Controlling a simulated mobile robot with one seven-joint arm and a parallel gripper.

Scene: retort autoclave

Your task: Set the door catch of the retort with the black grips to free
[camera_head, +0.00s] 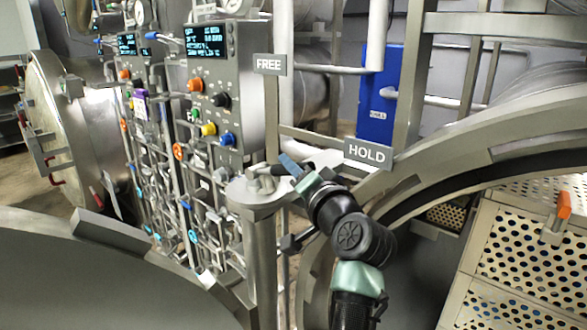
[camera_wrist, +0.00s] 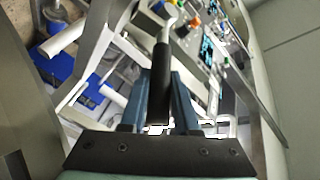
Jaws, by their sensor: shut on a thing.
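The door catch is a lever with a black grip (camera_wrist: 161,75), set on a grey round-topped post (camera_head: 258,199) in the head view. Its metal hub (camera_head: 262,181) sits on top of the post. My gripper (camera_head: 290,167) is shut on the black grip, with blue fingers on both sides of it in the wrist view (camera_wrist: 165,98). The lever points right from the hub, on the side of the HOLD sign (camera_head: 368,153). The FREE sign (camera_head: 269,64) stands farther back and higher. My fingers and wrist partly hide the grip in the head view.
A control panel (camera_head: 222,85) with screens and coloured knobs stands behind the post, with pipes and valves below. A large open round retort mouth (camera_head: 440,165) with perforated trays is at the right. Another retort door (camera_head: 50,125) with red grips is at the far left.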

